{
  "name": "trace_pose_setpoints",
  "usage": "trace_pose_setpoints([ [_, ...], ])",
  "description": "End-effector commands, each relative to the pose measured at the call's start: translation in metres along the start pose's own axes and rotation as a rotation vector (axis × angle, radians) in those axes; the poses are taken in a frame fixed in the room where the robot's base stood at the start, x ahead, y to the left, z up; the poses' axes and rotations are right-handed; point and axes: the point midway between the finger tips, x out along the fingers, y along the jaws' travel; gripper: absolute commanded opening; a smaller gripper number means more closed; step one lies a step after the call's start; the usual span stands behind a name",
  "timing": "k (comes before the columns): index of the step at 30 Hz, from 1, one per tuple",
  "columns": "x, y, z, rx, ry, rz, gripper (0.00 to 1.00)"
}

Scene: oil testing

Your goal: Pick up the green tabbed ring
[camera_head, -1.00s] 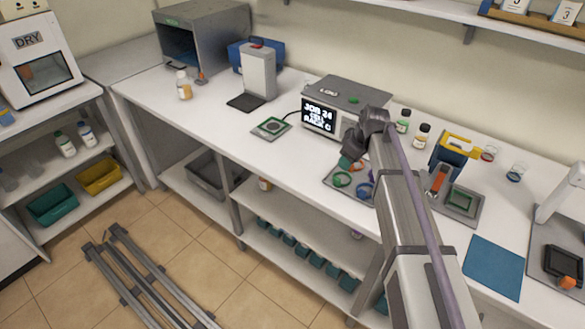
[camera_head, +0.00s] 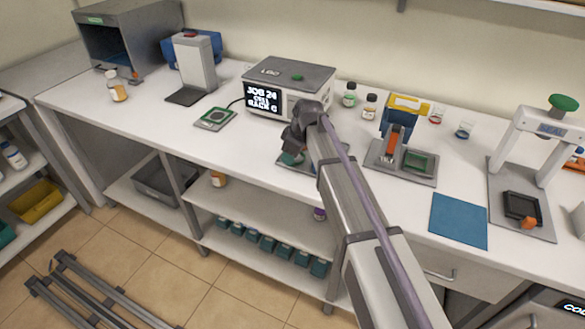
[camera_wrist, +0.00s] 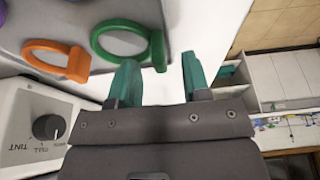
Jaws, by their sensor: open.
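The green tabbed ring (camera_wrist: 158,49) lies flat on a grey tray (camera_wrist: 178,12) in the wrist view, its tab pointing right. My gripper (camera_wrist: 160,73) is open and empty, with its two teal fingers apart. The left finger is just below the ring and close to its tab, the right finger off to the right. I cannot tell the height gap between fingers and ring. In the head view my gripper (camera_head: 292,158) is over the tray beside the display box, and my arm hides the rings.
An orange tabbed ring (camera_wrist: 77,64) lies left of the green one, with a purple piece at the top edge. A box with a knob (camera_wrist: 47,127) is close on the left. In the head view, the display box (camera_head: 300,75) stands behind my gripper and a blue-yellow stand (camera_head: 401,112) to its right.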

Motion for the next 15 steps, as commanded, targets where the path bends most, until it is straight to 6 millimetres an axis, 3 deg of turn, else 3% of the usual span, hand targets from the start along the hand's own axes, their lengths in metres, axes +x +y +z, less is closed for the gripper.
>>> trace_pose_setpoints([
  [1,0.0185,0.0006,0.0026,0.000,0.000,0.000,0.44],
  [2,0.0207,0.0006,0.0023,0.000,0.000,0.000,0.44],
  [9,0.0168,0.0002,0.0001,0.001,0.000,0.000,0.43],
  [15,0.0167,0.0002,0.0001,0.001,0.000,0.000,0.23],
])
